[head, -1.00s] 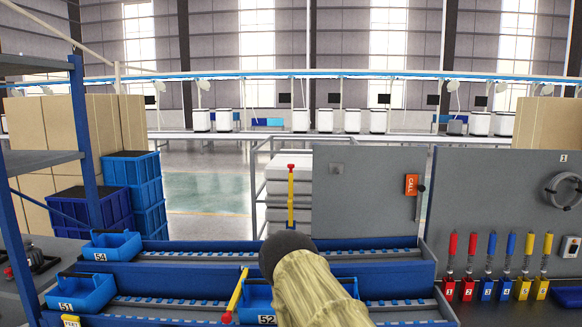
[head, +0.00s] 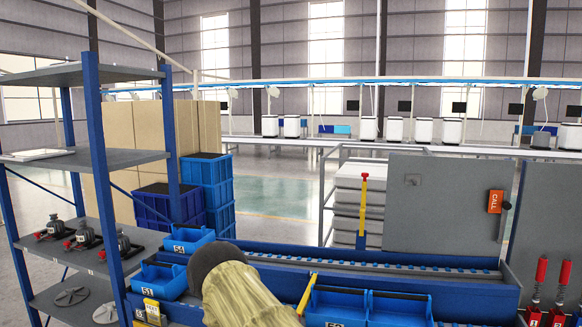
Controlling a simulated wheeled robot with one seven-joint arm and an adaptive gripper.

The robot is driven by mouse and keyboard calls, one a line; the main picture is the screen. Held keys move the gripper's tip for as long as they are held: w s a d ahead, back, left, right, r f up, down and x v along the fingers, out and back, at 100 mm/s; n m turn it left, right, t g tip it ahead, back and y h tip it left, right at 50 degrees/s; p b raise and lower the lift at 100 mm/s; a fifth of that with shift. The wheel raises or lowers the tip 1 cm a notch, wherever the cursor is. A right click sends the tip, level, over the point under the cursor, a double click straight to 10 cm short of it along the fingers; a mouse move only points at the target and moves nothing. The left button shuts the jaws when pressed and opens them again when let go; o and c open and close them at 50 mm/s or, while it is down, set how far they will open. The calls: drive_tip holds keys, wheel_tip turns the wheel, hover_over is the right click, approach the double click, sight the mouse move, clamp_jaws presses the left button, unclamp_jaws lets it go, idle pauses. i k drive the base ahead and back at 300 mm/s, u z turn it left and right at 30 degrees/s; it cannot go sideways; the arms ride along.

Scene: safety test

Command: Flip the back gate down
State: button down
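The back gate is a yellow bar (head: 363,206) with a red tip. It stands upright at the far side of the rear roller lane (head: 420,270). A second yellow bar (head: 307,293) is tilted at the front lane, beside the blue bin marked 52 (head: 337,308). My arm, in a beige sleeve with a dark rounded end, rises from the bottom centre-left and covers part of the lanes. My gripper is not in view. Nothing of mine is seen touching the upright bar.
A shelf rack (head: 92,150) with blue posts stands close on the left. Blue bins 54 (head: 188,240) and 51 (head: 160,279) sit beside it. A grey panel (head: 440,205) with an orange CALL box (head: 495,201) stands right of the upright bar.

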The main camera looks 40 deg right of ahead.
sight(365, 176)
drive_tip(key=u, duration=1.45)
drive_tip(key=k, duration=1.45)
drive_tip(key=z, duration=2.15)
